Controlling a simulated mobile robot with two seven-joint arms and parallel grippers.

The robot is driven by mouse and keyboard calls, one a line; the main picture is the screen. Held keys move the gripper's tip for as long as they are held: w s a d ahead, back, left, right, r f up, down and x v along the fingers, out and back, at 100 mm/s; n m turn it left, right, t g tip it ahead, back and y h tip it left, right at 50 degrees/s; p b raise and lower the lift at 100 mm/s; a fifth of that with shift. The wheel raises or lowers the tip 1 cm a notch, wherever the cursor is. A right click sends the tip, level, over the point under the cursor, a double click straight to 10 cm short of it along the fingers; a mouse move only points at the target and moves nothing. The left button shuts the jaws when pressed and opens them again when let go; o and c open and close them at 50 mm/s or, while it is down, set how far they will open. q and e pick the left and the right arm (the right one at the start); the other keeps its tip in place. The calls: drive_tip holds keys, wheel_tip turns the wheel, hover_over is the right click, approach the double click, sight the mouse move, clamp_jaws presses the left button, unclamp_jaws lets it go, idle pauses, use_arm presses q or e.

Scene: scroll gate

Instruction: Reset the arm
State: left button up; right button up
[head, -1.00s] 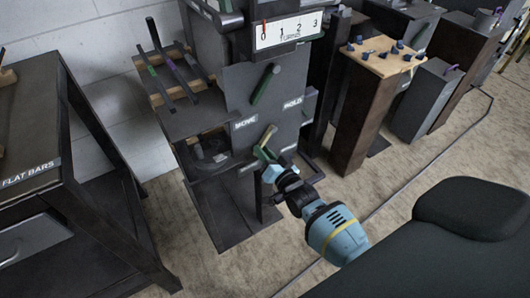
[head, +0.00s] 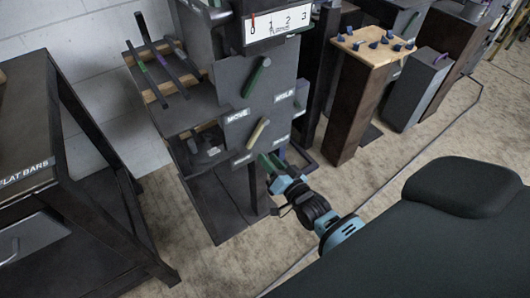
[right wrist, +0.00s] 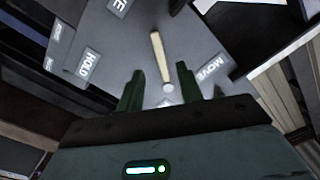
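My right gripper (head: 270,162) is just below the front panel of the scroll gate machine (head: 281,93). In the right wrist view its two green fingers (right wrist: 158,92) are spread with nothing between them. A cream lever (head: 258,133) sits tilted on the lower panel; it also shows beyond the fingers in the right wrist view (right wrist: 160,57), apart from them. A green lever (head: 260,80) sits above it. The panel has MOVE (head: 237,115) and HOLD (head: 284,95) labels. A turns scale (head: 278,26) marked 0 to 3 has a red pointer near 0. My left gripper is out of view.
A dark FLAT BARS table (head: 30,150) stands at left. A shelf at the machine's left bears several dark bars (head: 160,65). A wood-topped pedestal (head: 350,110) with blue knobs stands at right. The floor (head: 380,190) in front is clear.

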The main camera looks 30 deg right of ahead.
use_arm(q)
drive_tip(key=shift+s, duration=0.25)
use_arm(e)
drive_tip(key=shift+s, duration=0.3)
